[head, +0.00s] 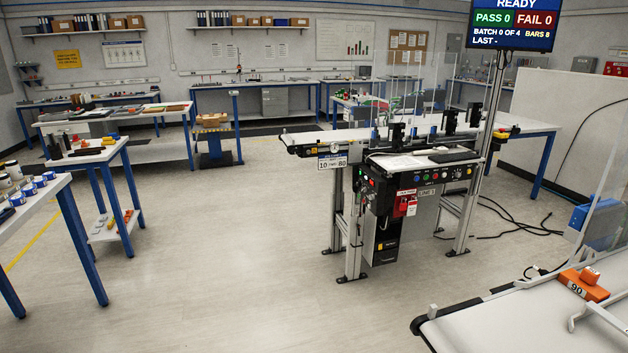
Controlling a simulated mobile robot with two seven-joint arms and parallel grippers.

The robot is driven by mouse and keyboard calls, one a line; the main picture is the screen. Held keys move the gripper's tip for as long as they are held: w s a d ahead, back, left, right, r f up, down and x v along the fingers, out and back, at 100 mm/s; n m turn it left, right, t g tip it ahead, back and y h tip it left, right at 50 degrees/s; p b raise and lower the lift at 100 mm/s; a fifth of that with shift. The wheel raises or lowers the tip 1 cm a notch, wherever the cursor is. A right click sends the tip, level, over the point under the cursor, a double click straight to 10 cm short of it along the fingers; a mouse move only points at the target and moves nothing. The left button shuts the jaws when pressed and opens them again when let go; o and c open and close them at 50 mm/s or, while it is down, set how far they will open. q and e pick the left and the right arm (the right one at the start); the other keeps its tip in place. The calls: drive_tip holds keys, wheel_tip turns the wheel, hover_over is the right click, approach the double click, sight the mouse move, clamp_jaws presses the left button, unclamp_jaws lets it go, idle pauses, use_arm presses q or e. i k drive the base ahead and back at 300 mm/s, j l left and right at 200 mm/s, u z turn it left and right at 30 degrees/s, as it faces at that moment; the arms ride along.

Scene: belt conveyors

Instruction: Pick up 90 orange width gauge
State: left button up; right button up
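The orange width gauge marked 90 (584,284) lies at the lower right of the head view, on or beside the near belt conveyor (500,325). Neither of my grippers is in the head view, and nothing is seen touching the gauge.
A second conveyor station (420,195) with a control box stands mid-room, under a status screen (513,24). Blue-legged tables (70,185) with tools line the left. Cables (520,225) lie on the floor at right. The floor (220,270) at centre-left is clear.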

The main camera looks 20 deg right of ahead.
sight(584, 284)
drive_tip(key=i+j, duration=0.1)
drive_tip(key=j, duration=0.2)
drive_tip(key=i+j, duration=0.15)
drive_tip(key=i+j+z, duration=0.1)
drive_tip(key=j, duration=0.3)
drive_tip(key=i+j+z, duration=0.4)
drive_tip(key=i+j, duration=0.25)
drive_tip(key=i, duration=0.15)
drive_tip(key=i+z, duration=0.5)
drive_tip(key=i+j+z, duration=0.15)
drive_tip(key=i+z, duration=0.6)
drive_tip(key=z, duration=0.2)
drive_tip(key=i+j+z, duration=0.15)
drive_tip(key=i+z, duration=0.15)
drive_tip(key=z, duration=0.15)
drive_tip(key=i+j+z, duration=0.25)
drive_tip(key=z, duration=0.25)
drive_tip(key=i+j+z, duration=0.25)
drive_tip(key=z, duration=0.2)
drive_tip(key=i+j+z, duration=0.15)
drive_tip(key=j+z, duration=0.85)
drive_tip(key=i+l, duration=0.05)
drive_tip(key=l, duration=0.05)
